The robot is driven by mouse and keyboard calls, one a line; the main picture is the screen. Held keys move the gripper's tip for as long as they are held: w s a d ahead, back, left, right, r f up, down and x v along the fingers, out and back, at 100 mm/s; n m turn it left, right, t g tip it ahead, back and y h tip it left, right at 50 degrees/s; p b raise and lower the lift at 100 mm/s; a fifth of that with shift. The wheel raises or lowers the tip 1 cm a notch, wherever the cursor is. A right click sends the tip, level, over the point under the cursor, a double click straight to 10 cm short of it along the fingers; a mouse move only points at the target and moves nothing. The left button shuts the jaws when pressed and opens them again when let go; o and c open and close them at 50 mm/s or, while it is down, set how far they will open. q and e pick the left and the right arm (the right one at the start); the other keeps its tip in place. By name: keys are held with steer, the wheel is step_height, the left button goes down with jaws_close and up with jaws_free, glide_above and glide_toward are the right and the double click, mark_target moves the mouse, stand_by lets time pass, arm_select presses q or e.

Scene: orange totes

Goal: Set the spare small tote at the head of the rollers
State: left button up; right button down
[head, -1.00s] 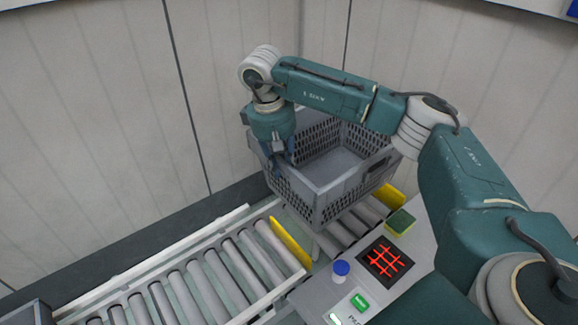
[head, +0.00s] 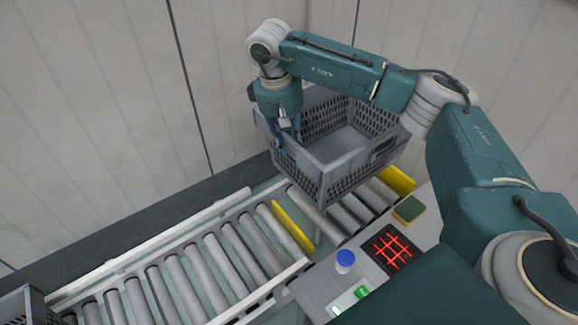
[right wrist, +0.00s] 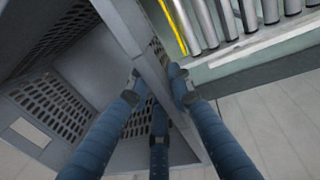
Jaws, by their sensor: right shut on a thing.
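The small tote (head: 318,178) is grey with slotted walls and looks empty. In the head view it is above the far end of the rollers (head: 352,212); whether its base touches them I cannot tell. My right gripper (head: 282,140) is shut on the tote's left wall. In the right wrist view the blue fingers (right wrist: 158,82) straddle the tote's wall (right wrist: 140,42), and the grey inside shows at left. The tote's underside is hidden. My left gripper is not in view.
A yellow plate (head: 293,228) stands across the rollers left of the tote, and another yellow piece (head: 397,180) is at its right. Another grey tote (head: 22,306) is at lower left.

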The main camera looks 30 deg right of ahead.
step_height(320, 180, down, 7)
steer(key=b, duration=0.6)
steer(key=shift+w+d+f, duration=0.1)
steer(key=shift+f, duration=0.05)
step_height(320, 180, down, 12)
steer(key=b, duration=0.8)
steer(key=shift+f, duration=0.2)
